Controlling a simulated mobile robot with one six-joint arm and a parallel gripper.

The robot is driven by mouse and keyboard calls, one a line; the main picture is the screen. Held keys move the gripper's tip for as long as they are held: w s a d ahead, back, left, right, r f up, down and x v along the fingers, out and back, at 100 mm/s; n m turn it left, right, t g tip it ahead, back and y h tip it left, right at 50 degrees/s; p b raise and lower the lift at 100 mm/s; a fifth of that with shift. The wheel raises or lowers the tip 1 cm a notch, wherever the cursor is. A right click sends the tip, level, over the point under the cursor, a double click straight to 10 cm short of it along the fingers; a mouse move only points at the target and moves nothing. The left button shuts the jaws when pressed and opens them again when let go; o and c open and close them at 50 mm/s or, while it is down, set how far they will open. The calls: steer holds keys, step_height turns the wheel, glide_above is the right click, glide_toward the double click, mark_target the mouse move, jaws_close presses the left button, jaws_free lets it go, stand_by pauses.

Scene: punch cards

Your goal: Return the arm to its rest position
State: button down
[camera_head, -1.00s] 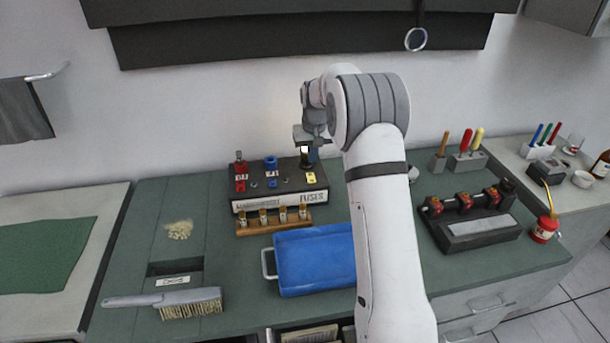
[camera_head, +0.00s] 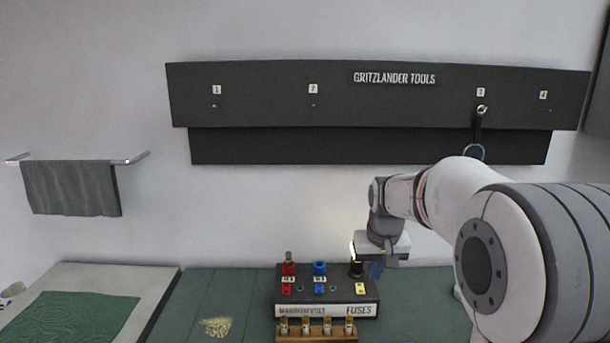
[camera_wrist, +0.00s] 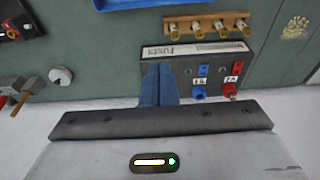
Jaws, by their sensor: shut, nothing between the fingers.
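My gripper (camera_head: 376,270) hangs at the right end of the fuse box (camera_head: 328,311) in the head view, near a black knob there. In the wrist view my gripper (camera_wrist: 158,84) shows as two blue fingers shut together, with nothing between them. The fingers overlap the view of the fuse box (camera_wrist: 205,48) and hide part of it. I cannot tell whether they touch it. My arm reaches in from the right.
A wooden rack (camera_head: 317,333) with several brass fuses stands before the box. A tool board (camera_head: 260,98) is on the wall; a grey towel (camera_head: 70,187) hangs left. A blue tray (camera_wrist: 150,3) shows in the wrist view.

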steer(key=s+f+t+b, duration=0.1)
steer(key=s+f, duration=0.1)
steer(key=s, duration=2.3)
steer(key=shift+s+a, duration=0.35)
steer(key=shift+a, duration=0.05)
